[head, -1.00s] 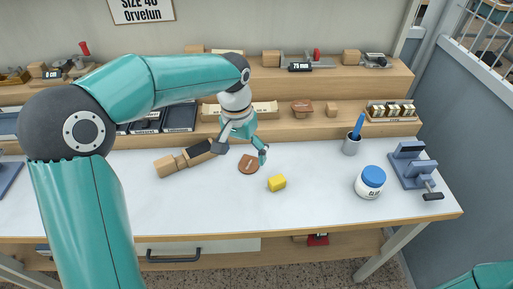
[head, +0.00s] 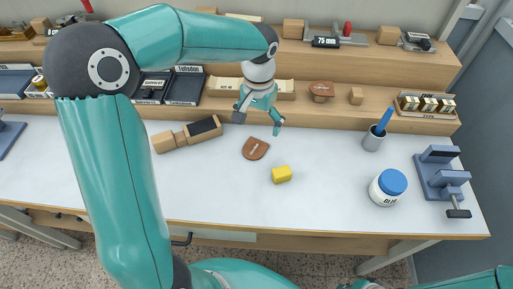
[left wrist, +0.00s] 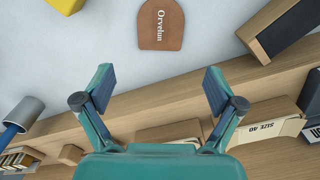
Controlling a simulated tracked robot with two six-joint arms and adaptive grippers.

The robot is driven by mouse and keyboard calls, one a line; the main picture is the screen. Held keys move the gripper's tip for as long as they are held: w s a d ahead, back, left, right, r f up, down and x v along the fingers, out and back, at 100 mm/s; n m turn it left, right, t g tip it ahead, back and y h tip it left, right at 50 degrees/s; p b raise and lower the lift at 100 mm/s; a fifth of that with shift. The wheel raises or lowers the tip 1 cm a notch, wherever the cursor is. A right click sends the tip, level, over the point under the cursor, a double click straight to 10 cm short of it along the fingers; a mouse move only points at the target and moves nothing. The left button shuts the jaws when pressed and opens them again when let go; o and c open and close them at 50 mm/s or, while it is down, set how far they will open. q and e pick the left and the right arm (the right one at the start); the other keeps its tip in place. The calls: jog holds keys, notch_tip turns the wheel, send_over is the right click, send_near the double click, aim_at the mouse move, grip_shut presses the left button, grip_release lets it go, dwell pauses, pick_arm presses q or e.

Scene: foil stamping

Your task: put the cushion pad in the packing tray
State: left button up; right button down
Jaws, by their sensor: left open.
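A brown, round-ended pad stamped "Orvelun" (head: 256,149), which I take as the cushion pad, lies flat on the white bench top. It also shows at the top of the left wrist view (left wrist: 160,37). My left gripper (head: 259,120) is open and empty, above the bench on the shelf side of the pad, apart from it. Its two spread fingers show in the left wrist view (left wrist: 158,80). My right gripper is out of view.
A yellow block (head: 282,174) lies right of the pad. A wooden tool with a dark face (head: 187,133) lies left. A grey cup (head: 374,140), glue jar (head: 388,187) and blue-grey clamp (head: 441,175) stand right. The bench front is clear.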

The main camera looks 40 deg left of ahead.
aim_at(257, 145)
pick_arm(q)
jog(key=f, duration=0.4)
jog(key=s+f, duration=0.1)
jog(key=f, duration=0.1)
jog(key=shift+f, duration=0.35)
jog(key=shift+f, duration=0.25)
dwell(0.3)
jog(key=c, duration=0.9)
jog(key=shift+r, duration=0.15)
